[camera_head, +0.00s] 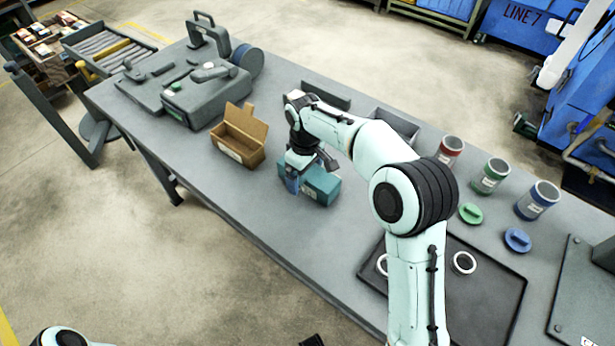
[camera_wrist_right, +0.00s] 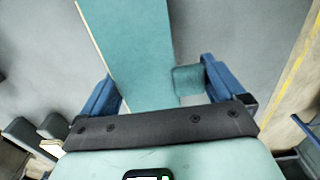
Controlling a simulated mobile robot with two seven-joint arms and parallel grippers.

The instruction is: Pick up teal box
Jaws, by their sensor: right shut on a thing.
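The teal box (camera_head: 322,184) is at the near side of the grey workbench, right of the open cardboard box. My right gripper (camera_head: 296,184) comes down on it from above, with its blue fingers at the box's left end. In the right wrist view the teal box (camera_wrist_right: 130,45) reaches in between the two blue fingers (camera_wrist_right: 163,88), and a small teal flap lies against the right finger. The right gripper is shut on the box. I cannot tell whether the box touches the bench. My left gripper is not clearly seen.
An open cardboard box (camera_head: 240,134) stands close on the left. A grey machine (camera_head: 205,95) is farther left. Red, green (camera_head: 490,175) and blue (camera_head: 537,199) canisters stand at right, with loose lids before them. A dark tray (camera_head: 480,300) with rings lies nearer.

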